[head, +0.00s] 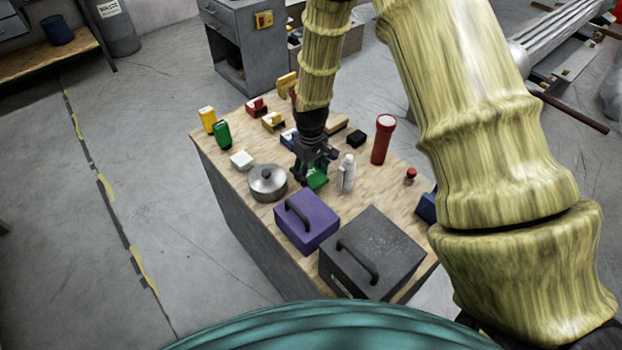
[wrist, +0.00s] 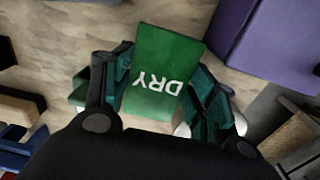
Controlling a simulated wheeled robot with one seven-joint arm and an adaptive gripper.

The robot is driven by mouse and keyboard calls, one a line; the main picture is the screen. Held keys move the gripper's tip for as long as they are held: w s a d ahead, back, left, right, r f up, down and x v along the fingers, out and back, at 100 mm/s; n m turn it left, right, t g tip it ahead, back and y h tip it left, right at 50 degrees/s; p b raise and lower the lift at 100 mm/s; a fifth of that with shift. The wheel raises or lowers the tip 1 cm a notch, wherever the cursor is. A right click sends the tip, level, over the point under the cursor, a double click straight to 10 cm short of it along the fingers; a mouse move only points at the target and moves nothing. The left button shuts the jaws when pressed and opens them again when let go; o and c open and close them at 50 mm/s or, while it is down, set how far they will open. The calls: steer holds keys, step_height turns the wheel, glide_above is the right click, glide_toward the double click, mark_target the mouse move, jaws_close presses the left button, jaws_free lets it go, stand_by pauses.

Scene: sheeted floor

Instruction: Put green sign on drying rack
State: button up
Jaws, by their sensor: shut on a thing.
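The green sign (wrist: 163,75) with white "DRY" lettering is between the two fingers of my gripper (wrist: 155,100) in the wrist view. The gripper is shut on it. In the head view the sign (head: 317,178) shows as a small green patch under my gripper (head: 314,170), low over the wooden table top. I cannot tell whether the sign touches the table. I cannot make out a drying rack for certain in either view.
A dark grey box (head: 372,252) is nearer. Grey floor lies left.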

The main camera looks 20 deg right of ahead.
mark_target(311, 175)
steer(key=shift+f+p, duration=0.35)
steer(key=shift+f, duration=1.55)
steer(key=shift+f, duration=0.15)
steer(key=o, duration=0.9)
steer(key=shift+o, duration=0.2)
